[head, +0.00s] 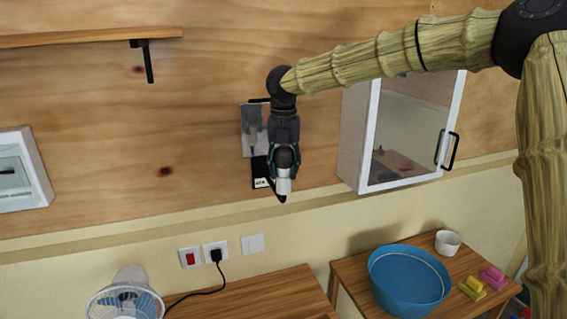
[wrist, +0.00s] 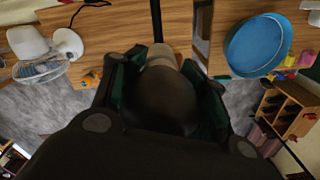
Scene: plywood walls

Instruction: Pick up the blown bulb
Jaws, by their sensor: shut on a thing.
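The blown bulb (head: 284,184) is in my gripper (head: 284,164), in front of the plywood wall in the head view. Its pale base points downward and its dark, rounded glass sits up between the fingers. In the wrist view the dark bulb (wrist: 160,100) fills the space between the green-lined fingers of my gripper (wrist: 163,88), with the beige base beyond it. The fingers are closed on its sides. It hangs in the air above the level of the tables. Part of the glass is hidden by the fingers in the head view.
A grey-and-black wall fixture (head: 252,130) is partly behind my gripper. A white cabinet (head: 361,140) hangs to its right, a shelf (head: 90,37) at upper left. Below are a wooden table (head: 262,298), a fan (head: 125,302), a blue basin (head: 408,281) and a white cup (head: 447,242).

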